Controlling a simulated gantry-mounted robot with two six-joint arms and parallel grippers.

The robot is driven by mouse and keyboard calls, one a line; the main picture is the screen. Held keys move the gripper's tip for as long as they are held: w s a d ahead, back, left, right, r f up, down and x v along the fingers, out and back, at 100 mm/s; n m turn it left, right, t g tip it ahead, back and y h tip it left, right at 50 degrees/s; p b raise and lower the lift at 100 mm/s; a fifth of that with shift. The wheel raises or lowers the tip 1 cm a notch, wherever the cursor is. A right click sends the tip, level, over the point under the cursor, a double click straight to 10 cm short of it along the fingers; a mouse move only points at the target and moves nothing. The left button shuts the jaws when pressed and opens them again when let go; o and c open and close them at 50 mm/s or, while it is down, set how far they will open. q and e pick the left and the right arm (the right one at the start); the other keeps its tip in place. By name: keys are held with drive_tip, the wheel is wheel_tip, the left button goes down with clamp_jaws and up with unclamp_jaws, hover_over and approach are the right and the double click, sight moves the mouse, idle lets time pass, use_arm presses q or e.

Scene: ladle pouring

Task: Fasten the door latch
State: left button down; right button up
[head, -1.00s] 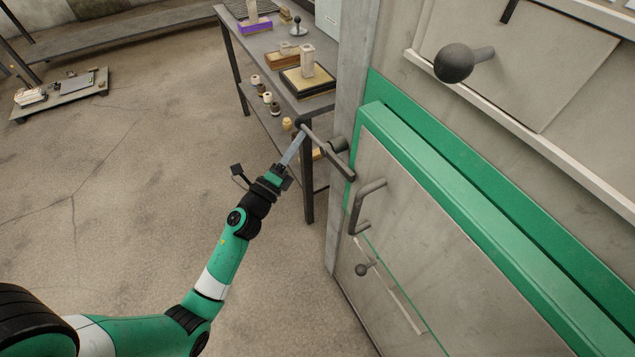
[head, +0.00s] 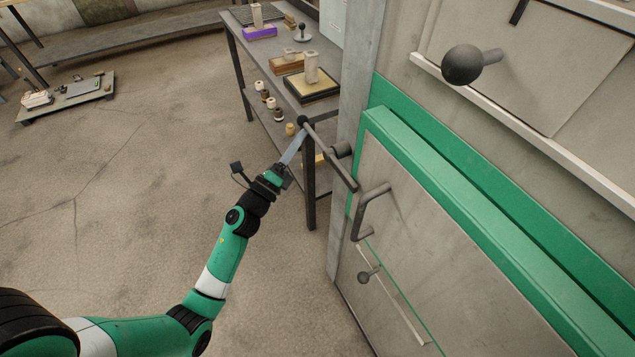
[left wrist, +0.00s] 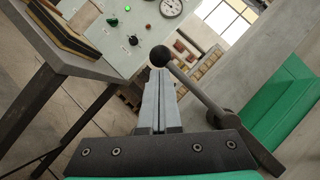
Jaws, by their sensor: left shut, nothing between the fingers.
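The door latch is a dark lever (head: 328,153) with a ball knob (head: 303,121) at its far end. It sits at the door's left edge and slants up and left, out past the grey post. The door (head: 440,235) is a grey panel in a green frame, with a bent handle (head: 361,217). My left gripper (head: 301,139) is shut and empty, its fingertips at the knob. In the left wrist view the knob (left wrist: 160,56) is just beyond the fingertips (left wrist: 160,75), and the lever runs down right. Whether they touch is unclear. My right gripper is out of view.
A dark metal table (head: 280,75) with blocks and small parts stands behind the latch. A larger ball-ended handle (head: 463,65) sticks out at upper right. A low cart (head: 65,97) stands far left. The floor left of my arm is clear.

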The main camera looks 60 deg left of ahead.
use_arm(q)
drive_tip(key=s+f+b, duration=0.4)
drive_tip(key=s+f, duration=0.5)
drive_tip(key=shift+a+f, duration=0.2)
drive_tip(key=shift+a, duration=0.1)
